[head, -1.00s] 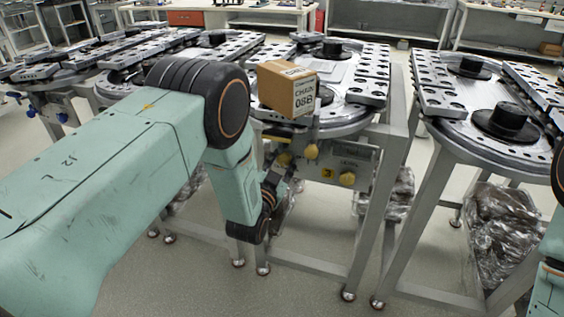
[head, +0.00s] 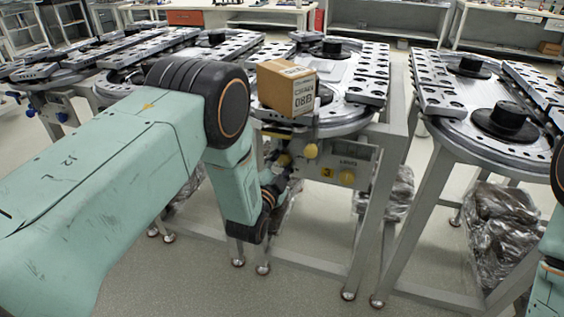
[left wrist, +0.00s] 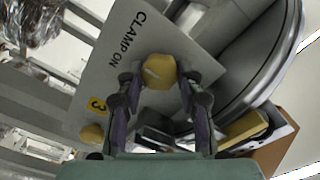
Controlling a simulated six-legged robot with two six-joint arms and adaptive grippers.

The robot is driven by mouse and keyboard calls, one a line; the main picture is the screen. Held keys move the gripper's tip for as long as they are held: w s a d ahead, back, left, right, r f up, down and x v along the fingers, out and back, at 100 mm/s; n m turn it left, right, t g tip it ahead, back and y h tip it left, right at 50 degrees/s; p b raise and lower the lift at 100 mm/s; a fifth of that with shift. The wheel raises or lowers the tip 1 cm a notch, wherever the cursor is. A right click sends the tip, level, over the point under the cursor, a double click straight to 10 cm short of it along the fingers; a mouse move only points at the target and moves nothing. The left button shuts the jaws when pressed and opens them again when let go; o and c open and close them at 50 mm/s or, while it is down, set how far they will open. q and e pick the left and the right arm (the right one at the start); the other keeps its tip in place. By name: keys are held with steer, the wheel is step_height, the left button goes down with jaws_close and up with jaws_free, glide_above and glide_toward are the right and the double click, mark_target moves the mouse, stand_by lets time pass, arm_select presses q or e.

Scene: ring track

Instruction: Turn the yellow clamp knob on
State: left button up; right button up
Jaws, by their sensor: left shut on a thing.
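The yellow clamp knob (left wrist: 158,72), with a pale mark on its face, sits on a grey panel (left wrist: 125,68) lettered "CLAMP ON" in the left wrist view. My left gripper (left wrist: 158,82) has one finger on each side of it and is shut on it. In the head view my left gripper (head: 285,178) is low at the front of the middle station, partly hidden by its own wrist. My right gripper is out of view.
A cardboard box (head: 287,88) stands on the station above. Metal legs (head: 365,230) flank the space, and a wrapped bundle (head: 500,230) is at right.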

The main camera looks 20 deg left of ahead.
arm_select(q)
steer(key=shift+s+f, duration=0.15)
steer(key=shift+f, duration=0.05)
steer(key=o, duration=1.2)
steer(key=shift+r, duration=0.15)
steer(key=shift+c, duration=0.2)
steer(key=s, duration=1.2)
steer(key=shift+a, duration=0.2)
steer(key=shift+w, duration=0.1)
